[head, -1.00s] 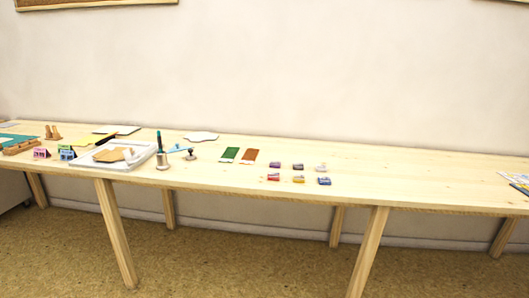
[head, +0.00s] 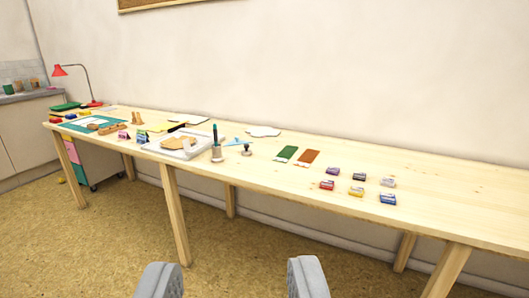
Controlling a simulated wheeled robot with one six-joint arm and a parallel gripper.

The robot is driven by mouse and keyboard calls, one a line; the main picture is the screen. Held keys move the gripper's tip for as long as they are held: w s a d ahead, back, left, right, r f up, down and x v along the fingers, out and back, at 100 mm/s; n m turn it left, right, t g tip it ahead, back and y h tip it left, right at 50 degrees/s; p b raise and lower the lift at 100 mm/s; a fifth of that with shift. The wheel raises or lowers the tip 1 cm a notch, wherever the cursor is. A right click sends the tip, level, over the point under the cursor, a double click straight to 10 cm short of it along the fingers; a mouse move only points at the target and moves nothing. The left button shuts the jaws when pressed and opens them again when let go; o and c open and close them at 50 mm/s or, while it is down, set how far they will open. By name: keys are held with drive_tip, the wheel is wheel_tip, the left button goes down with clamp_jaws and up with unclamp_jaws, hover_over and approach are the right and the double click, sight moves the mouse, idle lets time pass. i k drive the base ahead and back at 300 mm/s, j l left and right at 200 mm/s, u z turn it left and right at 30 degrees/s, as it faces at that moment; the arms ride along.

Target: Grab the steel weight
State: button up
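The table (head: 430,185) has a white tray (head: 160,150) left of the cylinder, green and brown cards (head: 288,153) right of it, and several coloured inkpads (head: 358,191). A red lamp (head: 60,71) stands at the far left end. Table legs stand in front; the floor (head: 90,245) is open.

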sight(246, 152)
drive_tip(key=i+j, duration=0.3)
drive_tip(key=i, duration=0.2)
drive_tip(key=i+j, duration=0.35)
drive_tip(key=i, duration=0.15)
drive_tip(key=i+j, duration=0.3)
drive_tip(key=i, duration=0.2)
drive_tip(key=i+j, duration=0.3)
drive_tip(key=i, duration=0.2)
drive_tip(key=i+j, duration=0.35)
drive_tip(key=i, duration=0.15)
drive_tip(key=u, duration=0.05)
